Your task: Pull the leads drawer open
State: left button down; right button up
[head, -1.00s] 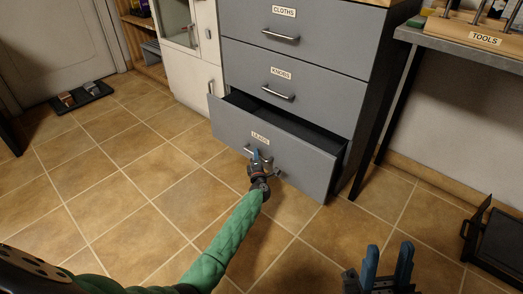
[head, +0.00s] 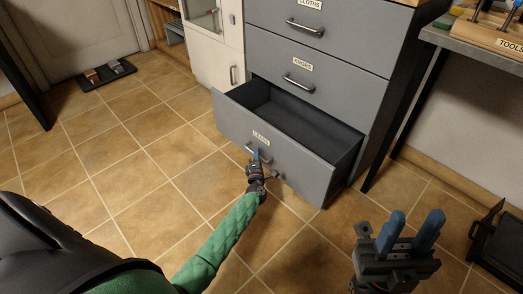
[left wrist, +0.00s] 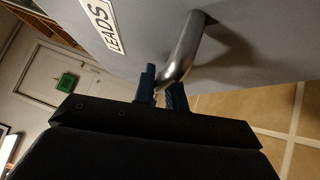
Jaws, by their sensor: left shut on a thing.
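The leads drawer (head: 290,158) is the bottom grey drawer of the cabinet, labelled LEADS, and stands well open. The part of its inside that I see looks empty. My left gripper (head: 256,160) is at the drawer's front. In the left wrist view its blue fingers (left wrist: 162,92) are shut around the metal bar handle (left wrist: 184,50), beside the LEADS label (left wrist: 103,22). My right gripper (head: 409,235) is at the lower right of the head view, its blue fingers apart and empty.
The cloths drawer (head: 340,38) and knobs drawer (head: 325,85) above are shut. A tools bench (head: 460,50) stands at the right. A black object (head: 495,245) is on the floor at the far right. A shoe tray (head: 105,75) lies near the door. Tiled floor (head: 110,190) left of the drawer is clear.

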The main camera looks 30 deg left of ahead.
pick_arm(q)
jog(key=shift+s+f, duration=0.1)
jog(key=shift+s, duration=0.1)
jog(key=c, duration=1.7)
grip_release()
